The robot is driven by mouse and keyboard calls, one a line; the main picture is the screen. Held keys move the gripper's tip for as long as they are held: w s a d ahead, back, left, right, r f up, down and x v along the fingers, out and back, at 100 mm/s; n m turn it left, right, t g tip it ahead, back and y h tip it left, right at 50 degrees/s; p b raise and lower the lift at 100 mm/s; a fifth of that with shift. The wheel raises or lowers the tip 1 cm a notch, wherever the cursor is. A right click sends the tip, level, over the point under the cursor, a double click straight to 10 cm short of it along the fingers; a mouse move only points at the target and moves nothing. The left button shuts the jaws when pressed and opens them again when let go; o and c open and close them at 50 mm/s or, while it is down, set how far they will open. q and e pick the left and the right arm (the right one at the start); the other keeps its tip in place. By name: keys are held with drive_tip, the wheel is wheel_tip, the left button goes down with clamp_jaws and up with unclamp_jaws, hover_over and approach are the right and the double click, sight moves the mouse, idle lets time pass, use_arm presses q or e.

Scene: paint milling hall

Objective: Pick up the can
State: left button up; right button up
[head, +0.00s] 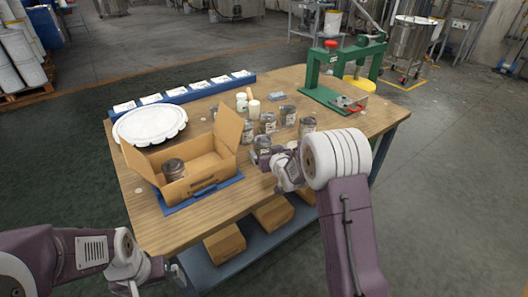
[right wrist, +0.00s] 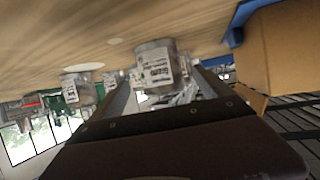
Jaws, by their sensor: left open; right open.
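Several small grey cans with white labels stand on the wooden table; one can (head: 262,144) is right by my right gripper (head: 268,160). In the right wrist view a labelled can (right wrist: 152,66) stands at the far ends of the open fingers (right wrist: 165,92); I cannot tell whether they touch it. Another can (head: 173,168) stands inside the open cardboard box (head: 205,166). Further cans are behind, such as one can (head: 307,125) to the right and one can (head: 268,122) further back. My left gripper (head: 168,282) is open and empty, low beside the table's front left.
A white round lid (head: 150,124) lies at the table's left, before a blue rail (head: 185,95) with labels. A green press (head: 345,65) stands at the back right. The box's raised flaps are left of my right gripper. Cartons (head: 225,242) sit on the shelf below.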

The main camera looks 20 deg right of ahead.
drive_tip(key=x, duration=0.5)
drive_tip(key=shift+w+a+f, duration=0.15)
drive_tip(key=shift+f, duration=0.25)
drive_tip(key=shift+r, duration=0.1)
drive_tip(key=c, duration=1.8)
drive_tip(key=shift+r, duration=0.2)
